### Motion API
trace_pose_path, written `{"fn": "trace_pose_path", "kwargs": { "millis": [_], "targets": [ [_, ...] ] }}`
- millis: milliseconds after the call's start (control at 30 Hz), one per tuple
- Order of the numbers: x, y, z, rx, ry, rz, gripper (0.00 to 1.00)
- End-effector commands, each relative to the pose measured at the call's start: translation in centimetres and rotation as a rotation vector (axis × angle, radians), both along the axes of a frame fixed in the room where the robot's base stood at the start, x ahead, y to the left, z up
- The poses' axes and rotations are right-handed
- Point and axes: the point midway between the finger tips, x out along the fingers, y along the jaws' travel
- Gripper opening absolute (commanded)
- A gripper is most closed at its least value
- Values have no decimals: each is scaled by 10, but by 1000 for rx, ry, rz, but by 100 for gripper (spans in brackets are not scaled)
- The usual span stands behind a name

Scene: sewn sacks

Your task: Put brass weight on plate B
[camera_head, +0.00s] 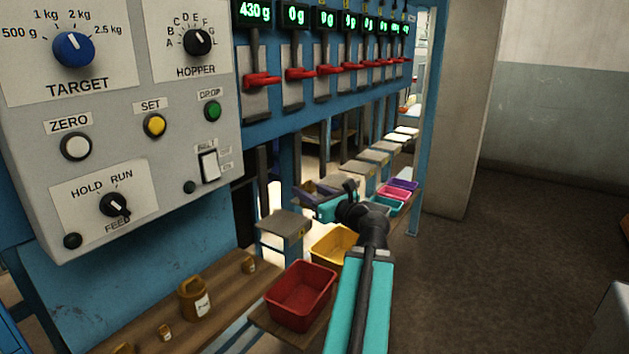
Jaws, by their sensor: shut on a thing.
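My gripper (308,197) is at the end of my arm, just right of the nearest weighing plate (285,222). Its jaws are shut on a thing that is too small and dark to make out. Several brass weights (195,299) with pale labels stand on the wooden shelf at the lower left, well away from my gripper. A row of grey weighing plates runs back, with farther plates (357,169) beyond my gripper. No letter on any plate is readable, so I cannot tell which is plate B. My wrist and arm hide part of the row.
A red bin (302,295) and a yellow bin (334,244) stand below the plates, with teal, pink and purple bins (403,184) farther back. A control panel (110,110) fills the upper left. The first display (254,12) reads 430 g. The floor (500,260) at right is clear.

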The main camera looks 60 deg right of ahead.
Motion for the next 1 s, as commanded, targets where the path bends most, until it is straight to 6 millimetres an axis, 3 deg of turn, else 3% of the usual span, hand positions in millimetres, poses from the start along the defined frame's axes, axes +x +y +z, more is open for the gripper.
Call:
{"fn": "trace_pose_path", "kwargs": {
  "millis": [267, 1000],
  "targets": [
    [1, -1, 5, 2, -4, -3, 0],
    [30, -64, -5, 1, -4, -2, 0]
  ]
}}
